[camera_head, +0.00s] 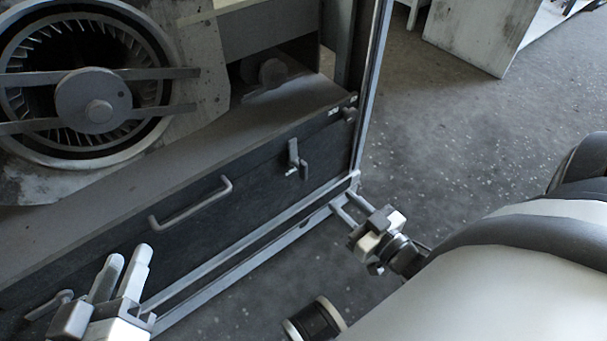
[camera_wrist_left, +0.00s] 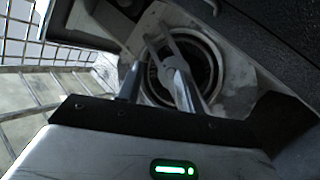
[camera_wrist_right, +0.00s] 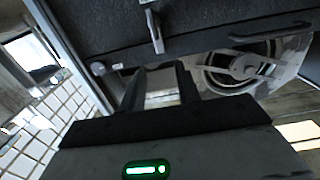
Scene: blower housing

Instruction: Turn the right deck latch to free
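The right deck latch (camera_head: 294,153) is a small grey lever on the dark front panel (camera_head: 255,178), right of the bar handle (camera_head: 190,203). It stands roughly upright in the head view, and it also shows at the top of the right wrist view (camera_wrist_right: 154,30). My right gripper (camera_head: 342,203) is open and empty, below and to the right of the latch and apart from it. My left gripper (camera_head: 127,256) is open and empty in front of the panel's lower left. Another latch-like lever (camera_head: 48,305) sits at the panel's left end, partly hidden by my left gripper.
The blower wheel (camera_head: 97,97) with its cross bars stands behind the grey deck (camera_head: 200,145). A metal frame post (camera_head: 372,85) rises at the deck's right end, and a low rail (camera_head: 250,255) runs below the panel. The floor to the right is mostly clear.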

